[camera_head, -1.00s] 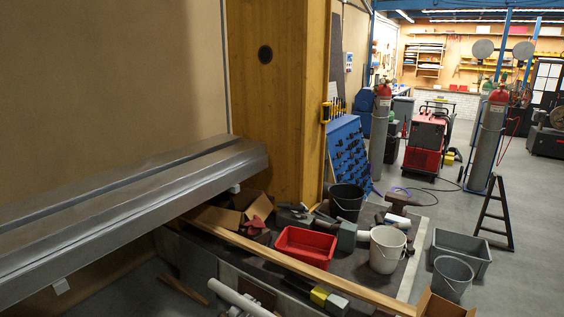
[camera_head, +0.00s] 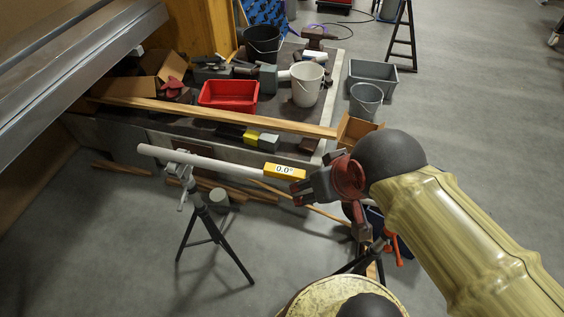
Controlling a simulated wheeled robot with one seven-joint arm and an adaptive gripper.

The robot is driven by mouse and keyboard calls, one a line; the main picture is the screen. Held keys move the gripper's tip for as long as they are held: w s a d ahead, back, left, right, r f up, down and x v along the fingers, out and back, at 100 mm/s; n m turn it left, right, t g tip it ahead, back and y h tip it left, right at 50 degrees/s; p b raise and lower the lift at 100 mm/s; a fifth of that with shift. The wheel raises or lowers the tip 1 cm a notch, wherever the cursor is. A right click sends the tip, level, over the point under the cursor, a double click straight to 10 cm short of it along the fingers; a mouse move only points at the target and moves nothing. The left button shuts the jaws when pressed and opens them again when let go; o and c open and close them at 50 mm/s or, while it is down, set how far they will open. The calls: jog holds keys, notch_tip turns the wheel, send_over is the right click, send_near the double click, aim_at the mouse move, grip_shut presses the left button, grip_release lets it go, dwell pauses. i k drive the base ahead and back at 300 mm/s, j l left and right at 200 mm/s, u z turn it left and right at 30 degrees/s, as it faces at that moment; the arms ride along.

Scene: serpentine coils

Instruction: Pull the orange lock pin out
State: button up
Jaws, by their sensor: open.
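A bright orange part (camera_head: 394,250), which looks like the lock pin, shows low behind my arm, beside a dark tripod head. It is small and partly hidden, so I cannot tell how it is seated. My gripper (camera_head: 302,192) is dark grey with a red wrist and points left. It appears up and left of the orange part, apart from it, open and empty. A pale pipe (camera_head: 205,160) lies on a black tripod (camera_head: 208,228). A yellow gauge reading 0.0° (camera_head: 284,171) sits at its right end, close to my gripper in the picture.
A low bench (camera_head: 322,152) behind holds a red tray (camera_head: 229,96), a white bucket (camera_head: 306,84) and tools. A cardboard box (camera_head: 354,131), grey bucket (camera_head: 366,101) and grey tub (camera_head: 377,75) stand at its right. Timber lies under the pipe.

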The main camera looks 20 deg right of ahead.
aim_at(387, 248)
jog(key=k+z, duration=0.4)
jog(key=k+l+z, duration=0.15)
jog(key=z, duration=0.2)
jog(key=k+l+z, duration=0.15)
jog(key=z, duration=0.25)
jog(key=k+l, duration=0.05)
jog(key=k, duration=0.05)
